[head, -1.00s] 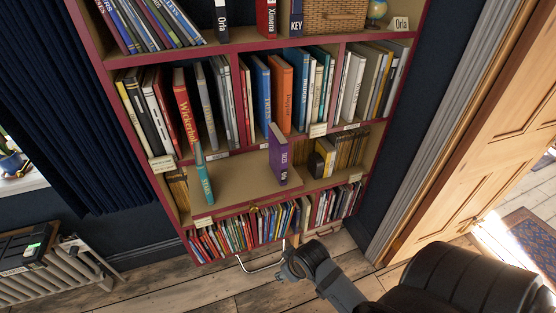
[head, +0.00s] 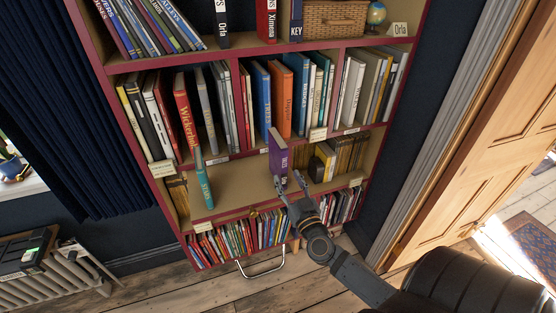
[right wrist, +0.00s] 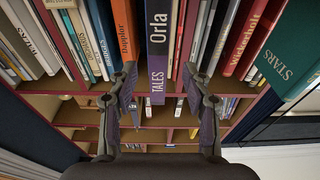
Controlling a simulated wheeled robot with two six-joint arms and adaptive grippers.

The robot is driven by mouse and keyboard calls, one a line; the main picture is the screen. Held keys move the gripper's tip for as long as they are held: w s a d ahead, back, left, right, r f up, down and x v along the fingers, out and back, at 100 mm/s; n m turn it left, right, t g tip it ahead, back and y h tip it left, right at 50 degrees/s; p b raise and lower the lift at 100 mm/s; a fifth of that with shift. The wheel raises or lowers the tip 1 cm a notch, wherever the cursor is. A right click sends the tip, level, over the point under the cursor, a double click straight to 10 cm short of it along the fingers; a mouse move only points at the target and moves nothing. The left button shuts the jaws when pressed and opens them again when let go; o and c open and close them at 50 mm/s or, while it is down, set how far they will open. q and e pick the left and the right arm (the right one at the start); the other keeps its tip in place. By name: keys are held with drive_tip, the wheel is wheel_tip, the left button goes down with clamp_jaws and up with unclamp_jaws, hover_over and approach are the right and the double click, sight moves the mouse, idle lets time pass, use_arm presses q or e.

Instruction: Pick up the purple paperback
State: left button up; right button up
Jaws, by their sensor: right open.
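The purple paperback (head: 278,156) stands upright on the third shelf, spine outward. In the right wrist view its spine (right wrist: 157,88) reads "TALES". My right gripper (head: 290,183) is open and empty, just in front of the spine's lower part and slightly right of it in the head view. In the right wrist view the open fingers (right wrist: 160,85) appear on either side of the spine; I cannot tell whether they touch it. My left gripper is not in view.
A teal "STARS" book (head: 202,177) stands on the same shelf to the left, with bare shelf (head: 238,184) between. To the right are a small black object (head: 317,169) and yellow books (head: 328,157). Packed rows of books fill the shelves above and below.

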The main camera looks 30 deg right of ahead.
sight(284, 171)
drive_tip(key=x, duration=0.5)
drive_tip(key=shift+w+p, duration=0.25)
drive_tip(key=shift+p, duration=0.05)
drive_tip(key=x, duration=0.4)
drive_tip(key=shift+w+d+r, duration=0.25)
drive_tip(key=shift+d+r, duration=0.05)
drive_tip(key=shift+r, duration=0.1)
drive_tip(key=shift+w, duration=0.2)
drive_tip(key=shift+s, duration=0.15)
drive_tip(key=shift+c, duration=1.2)
clamp_jaws()
